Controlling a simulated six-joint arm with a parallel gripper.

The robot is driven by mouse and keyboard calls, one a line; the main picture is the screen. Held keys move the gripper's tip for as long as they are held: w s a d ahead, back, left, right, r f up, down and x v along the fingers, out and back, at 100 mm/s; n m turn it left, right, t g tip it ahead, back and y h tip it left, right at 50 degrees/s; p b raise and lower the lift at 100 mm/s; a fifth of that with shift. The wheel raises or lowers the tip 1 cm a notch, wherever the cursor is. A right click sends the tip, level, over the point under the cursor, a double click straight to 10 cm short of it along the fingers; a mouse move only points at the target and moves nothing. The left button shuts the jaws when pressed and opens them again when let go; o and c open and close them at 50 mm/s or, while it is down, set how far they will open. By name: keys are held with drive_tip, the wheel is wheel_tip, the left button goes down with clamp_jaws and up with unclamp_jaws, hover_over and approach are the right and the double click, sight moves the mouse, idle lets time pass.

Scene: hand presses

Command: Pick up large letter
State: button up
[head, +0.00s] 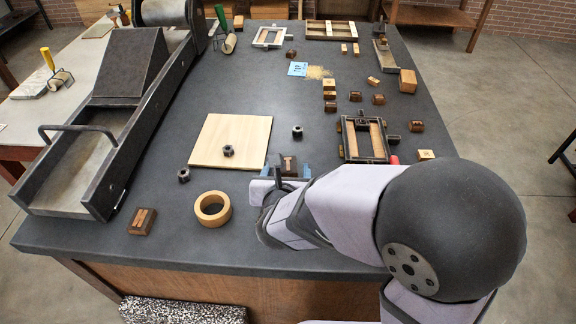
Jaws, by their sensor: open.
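A large dark letter block (289,163) with a paler T-like mark stands on the dark bench top, near the right edge of the wooden board. My gripper (286,171) is open around or just in front of this block, with a bluish fingertip showing on either side of it. I cannot tell whether the fingers touch it. My gripper and wrist hide the block's lower near part. Another large brown block (142,221) lies at the front left of the bench, clear of my gripper.
A wooden board (239,131) has a dark nut (228,151) on it. A wooden ring (212,209) stands left of my gripper. A framed form (364,138) and several small blocks are to the right. A long press (112,120) fills the left side.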

sight(288, 169)
drive_tip(key=shift+x, duration=1.4)
drive_tip(key=shift+d, duration=0.1)
drive_tip(key=c, duration=1.2)
drive_tip(key=shift+r, duration=0.15)
wheel_tip(288, 169, up, 10)
drive_tip(key=p, duration=0.2)
